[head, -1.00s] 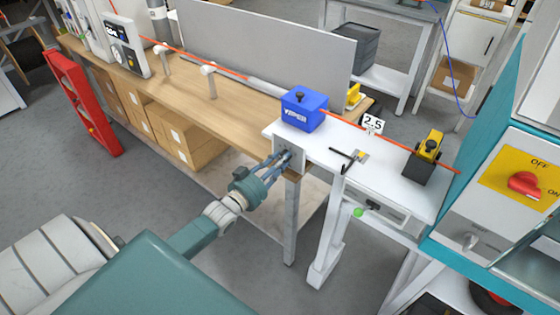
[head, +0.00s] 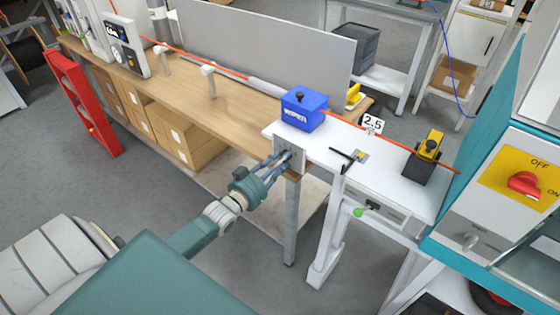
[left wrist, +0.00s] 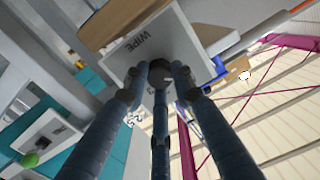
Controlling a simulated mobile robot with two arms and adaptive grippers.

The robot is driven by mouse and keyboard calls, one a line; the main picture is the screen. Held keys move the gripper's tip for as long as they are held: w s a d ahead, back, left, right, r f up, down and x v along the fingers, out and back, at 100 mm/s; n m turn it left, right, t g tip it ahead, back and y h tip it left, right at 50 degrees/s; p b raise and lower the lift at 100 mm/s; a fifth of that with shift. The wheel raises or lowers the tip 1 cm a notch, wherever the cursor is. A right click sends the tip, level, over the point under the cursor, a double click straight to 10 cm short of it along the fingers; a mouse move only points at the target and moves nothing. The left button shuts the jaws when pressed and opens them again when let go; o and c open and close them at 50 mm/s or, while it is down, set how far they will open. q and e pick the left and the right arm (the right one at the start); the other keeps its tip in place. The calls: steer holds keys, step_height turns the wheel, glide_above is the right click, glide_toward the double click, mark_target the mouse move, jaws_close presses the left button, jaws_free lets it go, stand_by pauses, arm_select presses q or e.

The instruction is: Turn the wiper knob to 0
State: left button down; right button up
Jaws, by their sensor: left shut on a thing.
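The wiper knob is a small dark knob (left wrist: 160,76) on a pale panel (left wrist: 188,50) lettered WIPE in the left wrist view. In the head view the same panel (head: 280,148) is on the front, below the blue WIPER box (head: 303,111). My left gripper (head: 287,156) reaches the panel from the front, and its fingers (left wrist: 160,80) are closed around the knob. The fingers hide most of the knob, and I cannot read which mark it points to. My right gripper is not in view.
An orange cable (head: 390,137) runs through the blue box and past a yellow and black clamp (head: 427,152). A black-handled lever (head: 347,155) and a 2.5 sign (head: 373,124) are on the white table (head: 400,190). A red switch (head: 525,185) is at right.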

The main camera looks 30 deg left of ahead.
arm_select(q)
steer(key=shift+w+a+r, duration=0.15)
steer(key=shift+w+r, duration=0.05)
steer(key=shift+r, duration=0.45)
steer(key=c, duration=1.4)
jaws_free()
steer(key=shift+c, duration=0.2)
steer(key=shift+s+f, duration=0.1)
steer(key=shift+f, duration=0.15)
steer(key=shift+s+f, duration=0.1)
steer(key=shift+f, duration=0.05)
steer(key=s, duration=1.2)
steer(key=shift+a+r, duration=0.2)
steer(key=shift+r, duration=0.05)
steer(key=shift+w, duration=0.1)
